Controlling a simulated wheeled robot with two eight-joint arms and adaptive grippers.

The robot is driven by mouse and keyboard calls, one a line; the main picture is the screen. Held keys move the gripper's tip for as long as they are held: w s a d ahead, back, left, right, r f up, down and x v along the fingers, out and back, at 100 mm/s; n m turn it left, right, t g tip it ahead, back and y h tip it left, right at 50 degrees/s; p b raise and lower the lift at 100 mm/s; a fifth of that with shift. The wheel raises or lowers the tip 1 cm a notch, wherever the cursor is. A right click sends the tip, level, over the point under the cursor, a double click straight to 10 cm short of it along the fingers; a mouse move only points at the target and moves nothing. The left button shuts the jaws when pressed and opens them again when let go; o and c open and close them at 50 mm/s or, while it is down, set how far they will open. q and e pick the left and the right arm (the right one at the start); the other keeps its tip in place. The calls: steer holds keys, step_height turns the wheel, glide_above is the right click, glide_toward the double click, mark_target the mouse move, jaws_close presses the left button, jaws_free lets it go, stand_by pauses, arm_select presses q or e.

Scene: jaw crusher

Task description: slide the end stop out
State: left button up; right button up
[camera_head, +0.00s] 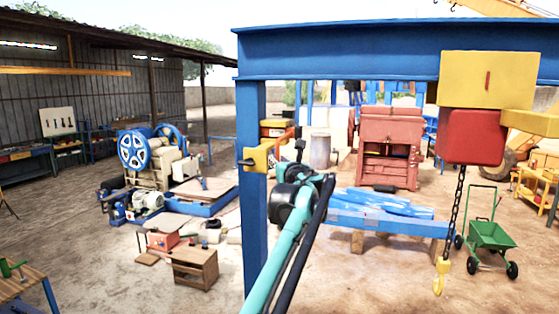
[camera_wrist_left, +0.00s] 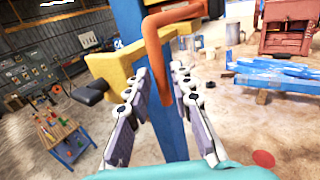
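A yellow block (camera_head: 258,157) with a black knob (camera_head: 246,163) is on the blue post. In the left wrist view the yellow block (camera_wrist_left: 113,66) and its black knob (camera_wrist_left: 88,92) show close in front. A bent orange bar (camera_wrist_left: 139,42) comes down in front of the post, its lower end between my fingers. I cannot tell which part is the end stop. My left gripper (camera_wrist_left: 162,78) is open, fingers apart on both sides of the bar; contact is unclear. In the head view my left gripper (camera_head: 287,155) is right of the block. My right gripper is not in view.
The blue post (camera_head: 255,220) carries a blue beam (camera_head: 390,52). A red and yellow hoist (camera_head: 470,135) hangs at right with a chain and yellow hook (camera_head: 441,276). Behind my arm lies a blue platform (camera_head: 385,222). A green cart (camera_head: 490,236) stands right.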

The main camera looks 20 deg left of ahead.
arm_select(q)
steer(key=shift+d, duration=0.1)
steer(key=shift+c, duration=0.3)
jaws_close()
steer(key=d+p, duration=0.2)
steer(key=d, duration=0.7)
steer(key=shift+s, duration=0.2)
steer(key=shift+c, duration=0.2)
jaws_free()
steer(key=shift+d, duration=0.25)
steer(key=shift+o, duration=0.5)
steer(key=shift+d, duration=0.2)
steer(key=shift+a, duration=0.1)
